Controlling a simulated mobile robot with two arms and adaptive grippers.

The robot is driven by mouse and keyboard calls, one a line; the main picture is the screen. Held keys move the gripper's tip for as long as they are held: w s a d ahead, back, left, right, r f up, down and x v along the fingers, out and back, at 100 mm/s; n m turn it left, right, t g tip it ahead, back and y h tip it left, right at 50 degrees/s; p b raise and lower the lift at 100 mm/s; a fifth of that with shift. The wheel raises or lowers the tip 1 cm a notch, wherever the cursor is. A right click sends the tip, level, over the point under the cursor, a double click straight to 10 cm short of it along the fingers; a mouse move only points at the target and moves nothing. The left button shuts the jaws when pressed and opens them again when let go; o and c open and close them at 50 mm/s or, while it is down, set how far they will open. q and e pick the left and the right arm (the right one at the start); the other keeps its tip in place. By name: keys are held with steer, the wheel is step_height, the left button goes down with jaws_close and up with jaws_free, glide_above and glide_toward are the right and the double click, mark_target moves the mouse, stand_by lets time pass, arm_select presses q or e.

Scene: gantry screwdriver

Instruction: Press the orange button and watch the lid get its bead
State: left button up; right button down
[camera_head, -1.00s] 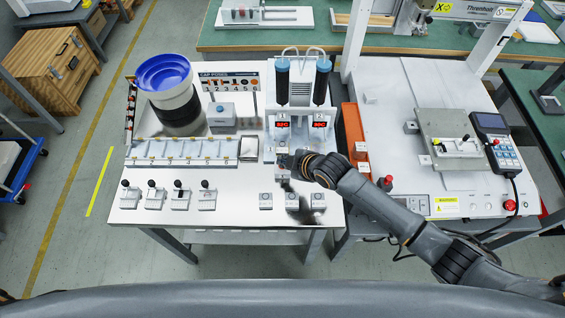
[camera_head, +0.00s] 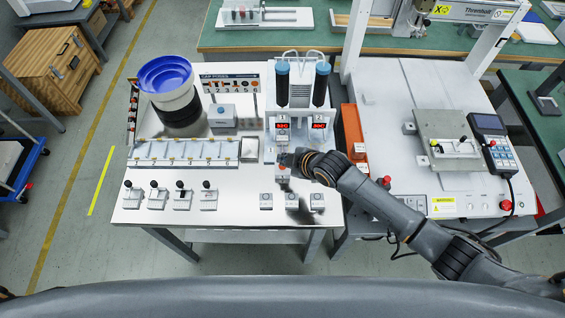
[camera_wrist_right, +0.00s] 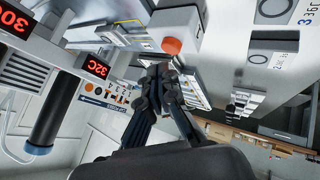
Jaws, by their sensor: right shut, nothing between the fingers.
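The orange button (camera_wrist_right: 172,46) is a round cap on a grey box in the right wrist view, just beyond my right fingertips. In the head view a bit of its orange (camera_head: 283,167) shows beside my right gripper (camera_head: 287,160), at the front of the dispensing station. My right gripper (camera_wrist_right: 160,73) is shut and empty, its fingertips close to the button; I cannot tell whether they touch it. Two black dispenser cylinders with blue caps (camera_head: 320,86) stand behind, over red displays (camera_head: 319,125). I cannot make out the lid or a bead. My left gripper is not in view.
A blue bowl feeder (camera_head: 165,74) and a segmented tray (camera_head: 187,150) lie left of the station. Several small lever switches (camera_head: 182,196) and button boxes (camera_head: 291,201) line the front edge. An orange box (camera_head: 352,137) and a white bench with a gantry are to the right.

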mark_target(284, 168)
step_height(284, 168, up, 6)
steer(key=p, duration=0.6)
steer(key=shift+s, duration=0.1)
steer(key=s+d+r+m+g+h, duration=0.2)
steer(key=s+d+r+m+h, duration=0.1)
steer(key=s+d+m, duration=0.8)
steer(key=s+d+r+m+g+h, duration=0.1)
steer(key=s+d+r+m+h, duration=0.3)
steer(key=s+d, duration=0.8)
steer(key=s+a+f+g+y+b, duration=0.1)
steer(key=s+a+f+b, duration=0.1)
steer(key=f, duration=1.3)
steer(key=s+a+f+g+b, duration=0.1)
steer(key=s+f+b, duration=0.15)
steer(key=f, duration=1.25)
steer(key=s+d+f+b, duration=0.2)
steer(key=s+d+f, duration=0.1)
steer(key=s+f, duration=1.4)
step_height(284, 168, down, 2)
steer(key=shift+f+g+b, duration=0.1)
steer(key=shift+g+b, duration=0.2)
steer(key=shift+g, duration=0.1)
